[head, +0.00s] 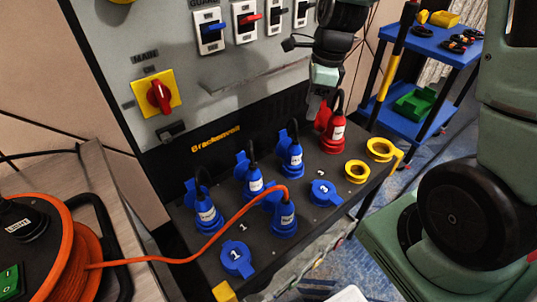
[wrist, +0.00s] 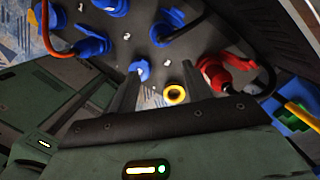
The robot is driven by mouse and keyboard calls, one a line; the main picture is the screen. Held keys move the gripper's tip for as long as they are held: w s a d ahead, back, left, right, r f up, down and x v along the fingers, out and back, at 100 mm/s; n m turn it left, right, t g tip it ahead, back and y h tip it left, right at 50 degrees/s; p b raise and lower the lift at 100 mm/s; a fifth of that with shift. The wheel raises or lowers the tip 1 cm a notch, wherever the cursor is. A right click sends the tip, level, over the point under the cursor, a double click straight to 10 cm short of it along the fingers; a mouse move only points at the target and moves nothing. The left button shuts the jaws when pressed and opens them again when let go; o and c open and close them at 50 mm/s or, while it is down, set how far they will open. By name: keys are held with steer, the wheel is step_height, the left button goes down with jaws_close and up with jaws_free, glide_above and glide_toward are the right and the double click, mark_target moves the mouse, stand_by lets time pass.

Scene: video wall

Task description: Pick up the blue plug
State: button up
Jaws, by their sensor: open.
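Several blue plugs stand in the dark socket box. One with an orange cable (head: 284,216) is at the front middle; it also shows at the left of the wrist view (wrist: 92,46). Others with black cables stand at the left (head: 206,214), middle (head: 253,180) and back (head: 292,160); which one the task means I cannot tell. My gripper (head: 319,102) is above the back of the box, left of the red plug (head: 334,135). In the wrist view my gripper (wrist: 158,82) has its fingers apart with nothing between them; the red plug (wrist: 214,73) lies right of them.
Lidded blue sockets (head: 237,258) and yellow-ringed sockets (head: 357,172) are on the box top. The orange cable (head: 200,256) runs left to a cable reel (head: 45,258). A grey switch panel (head: 165,55) rises behind. A blue shelf cart (head: 430,42) stands right.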

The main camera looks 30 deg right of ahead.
mark_target(295, 150)
steer(key=f, duration=0.3)
steer(key=a+f+b, duration=0.1)
steer(key=f, duration=0.3)
steer(key=w+f, duration=0.1)
steer(key=f, duration=0.3)
steer(key=shift+w+a+f, duration=0.1)
steer(key=shift+a+f, duration=0.05)
steer(key=shift+f, duration=0.05)
steer(key=shift+w+a+f+b, duration=0.1)
steer(key=shift+w+a+f, duration=0.05)
steer(key=shift+f, duration=0.8)
steer(key=shift+w+a+f+b, duration=0.1)
steer(key=shift+a+f+b, duration=0.1)
steer(key=shift+f, duration=0.8)
steer(key=shift+w+a+f+b, duration=0.1)
steer(key=shift+w+a+f, duration=0.05)
steer(key=shift+f, duration=0.8)
steer(key=c, duration=0.8)
